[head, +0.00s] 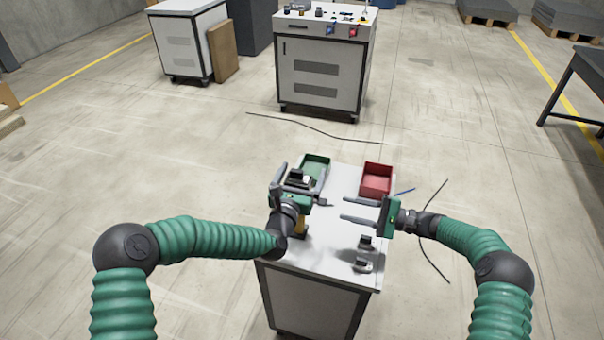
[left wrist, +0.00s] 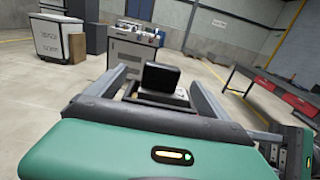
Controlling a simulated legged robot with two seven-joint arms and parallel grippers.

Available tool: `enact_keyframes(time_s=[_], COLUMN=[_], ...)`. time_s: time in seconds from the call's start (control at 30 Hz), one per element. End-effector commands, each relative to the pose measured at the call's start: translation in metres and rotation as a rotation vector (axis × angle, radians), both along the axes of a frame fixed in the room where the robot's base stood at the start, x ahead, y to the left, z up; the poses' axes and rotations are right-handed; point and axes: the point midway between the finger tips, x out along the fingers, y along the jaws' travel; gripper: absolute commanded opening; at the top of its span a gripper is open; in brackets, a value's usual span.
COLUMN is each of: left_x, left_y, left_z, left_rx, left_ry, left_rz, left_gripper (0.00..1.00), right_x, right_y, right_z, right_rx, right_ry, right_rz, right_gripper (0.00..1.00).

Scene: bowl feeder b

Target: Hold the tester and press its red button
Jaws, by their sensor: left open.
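My left gripper (head: 300,187) is over the left part of the bench top, its jaws apart. A black-topped grey device (head: 299,177) shows between its fingers; in the left wrist view the device (left wrist: 161,78) stands between the two spread fingers, with a gap on the left side. I cannot tell whether this is the tester, and no red button can be made out. A yellow item (head: 301,228) shows below the left gripper, mostly hidden by it. My right gripper (head: 344,208) is open and empty, its fingers pointing left over the bench.
The bench (head: 330,258) has a green bin (head: 317,162) and a red bin (head: 376,181) at the back. Two small black-and-grey devices (head: 366,243) (head: 362,265) stand near its front right. A white cabinet (head: 322,75) stands farther back. Cables lie on the floor.

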Motion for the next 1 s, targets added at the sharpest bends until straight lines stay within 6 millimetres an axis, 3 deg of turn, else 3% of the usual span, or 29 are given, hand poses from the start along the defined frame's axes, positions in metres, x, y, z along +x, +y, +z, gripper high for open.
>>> enact_keyframes(time_s=[0.07, 0.7, 0.73, 1.0], left_x=[-0.0001, -0.0004, -0.0004, -0.0005], left_y=[0.0002, 0.0002, 0.0002, 0.0001], left_z=[0.0000, -0.0003, -0.0003, -0.0005], left_rx=[0.000, 0.000, 0.000, 0.000], left_ry=[0.000, 0.001, 0.001, 0.001], left_rz=[0.000, 0.000, 0.000, 0.000], left_gripper=[0.91, 0.07, 0.63, 0.27], right_x=[0.0001, 0.0001, 0.0001, 0.0001], right_y=[0.0000, 0.0000, 0.0001, 0.0000], right_z=[0.0001, -0.0001, -0.0001, -0.0001], right_rx=[0.000, 0.000, 0.000, 0.000], right_ry=[0.000, 0.000, 0.000, 0.000], right_rz=[0.000, 0.000, 0.000, 0.000], right_gripper=[0.36, 0.36, 0.36, 0.36])
